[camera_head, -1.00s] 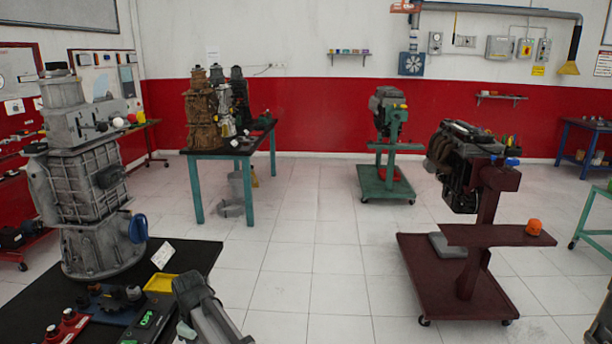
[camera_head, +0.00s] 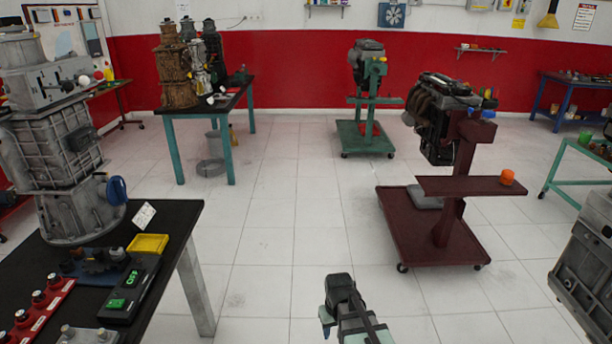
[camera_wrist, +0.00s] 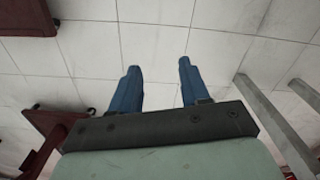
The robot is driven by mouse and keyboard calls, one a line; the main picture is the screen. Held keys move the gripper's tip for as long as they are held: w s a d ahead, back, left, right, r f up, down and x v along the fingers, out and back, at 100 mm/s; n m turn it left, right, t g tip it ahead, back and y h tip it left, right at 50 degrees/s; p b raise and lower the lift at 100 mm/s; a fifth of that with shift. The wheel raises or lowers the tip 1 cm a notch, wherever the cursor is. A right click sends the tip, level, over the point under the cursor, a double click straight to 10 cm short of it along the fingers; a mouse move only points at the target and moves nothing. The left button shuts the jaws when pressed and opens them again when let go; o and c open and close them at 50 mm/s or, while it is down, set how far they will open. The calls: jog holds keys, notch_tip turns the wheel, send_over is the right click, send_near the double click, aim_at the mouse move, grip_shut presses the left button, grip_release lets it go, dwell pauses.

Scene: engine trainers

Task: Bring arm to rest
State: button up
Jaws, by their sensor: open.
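My arm (camera_head: 351,312) shows at the bottom middle of the head view, over the white tiled floor to the right of the black-topped table (camera_head: 172,222). A small blue part of my gripper shows at its left side there. In the wrist view my gripper (camera_wrist: 157,68) has its two blue fingers spread apart. Nothing is between them, only floor tiles behind. Part of my arm lies below the head view's bottom edge.
A grey gearbox (camera_head: 62,150), a yellow tray (camera_head: 147,244) and a green-buttoned box (camera_head: 128,290) stand on the table. A dark red engine stand (camera_head: 465,187) is on the right; a grey engine block (camera_head: 590,262) is at the right edge. Floor between is clear.

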jog(key=s+d+f+m, duration=0.3)
jog(key=s+d, duration=0.2)
jog(key=d, duration=0.4)
jog(key=s+f+g, duration=0.3)
jog(key=s+f, duration=0.7)
jog(key=s, duration=0.4)
jog(key=s+f+g, duration=0.3)
jog(key=s+f, duration=0.7)
jog(key=s, duration=0.5)
jog(key=shift+a+g, duration=0.3)
jog(key=shift+g, duration=0.1)
